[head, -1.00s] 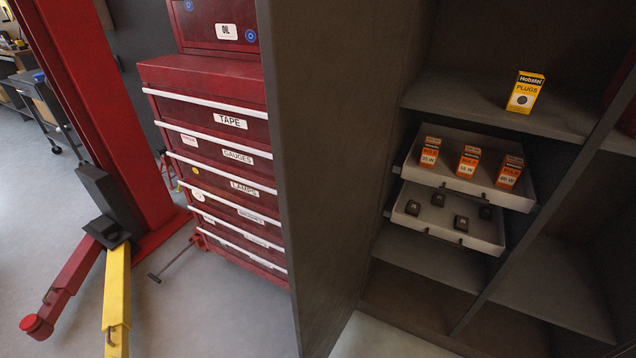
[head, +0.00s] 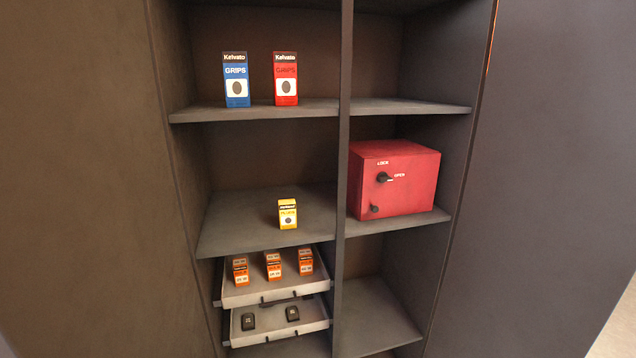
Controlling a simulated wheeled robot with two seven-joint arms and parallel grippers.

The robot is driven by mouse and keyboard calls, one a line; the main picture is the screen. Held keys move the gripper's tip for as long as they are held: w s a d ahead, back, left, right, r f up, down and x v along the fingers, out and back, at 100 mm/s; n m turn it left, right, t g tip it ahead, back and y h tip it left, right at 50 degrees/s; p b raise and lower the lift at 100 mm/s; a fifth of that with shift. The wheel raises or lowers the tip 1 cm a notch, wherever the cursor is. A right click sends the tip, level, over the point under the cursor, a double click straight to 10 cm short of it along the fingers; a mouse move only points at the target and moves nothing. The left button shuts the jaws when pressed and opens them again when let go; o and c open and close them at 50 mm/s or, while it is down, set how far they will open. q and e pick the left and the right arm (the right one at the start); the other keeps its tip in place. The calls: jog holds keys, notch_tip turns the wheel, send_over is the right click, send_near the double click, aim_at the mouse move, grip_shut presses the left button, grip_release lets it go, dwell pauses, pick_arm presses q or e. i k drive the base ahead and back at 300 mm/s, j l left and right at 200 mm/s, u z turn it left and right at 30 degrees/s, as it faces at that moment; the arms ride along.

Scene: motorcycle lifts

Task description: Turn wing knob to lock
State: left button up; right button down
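A red metal box (head: 408,190) sits on the middle shelf of the cabinet's right column. Its front carries a black wing knob (head: 383,177) between a LOCK label above it and an OPEN label to its right. The knob's wing appears to point right, toward OPEN. A smaller black knob (head: 374,208) is at the box's lower left front. Neither of my grippers shows in the head view.
The cabinet's left column holds a blue GRIPS box (head: 236,80), a red box (head: 285,79), a yellow plugs box (head: 287,214) and two pulled-out trays (head: 240,296) with orange boxes and black parts. A divider (head: 343,130) separates the columns. Dark panels flank both sides.

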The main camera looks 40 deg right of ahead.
aim_at(383, 177)
jog(key=z, duration=1.95)
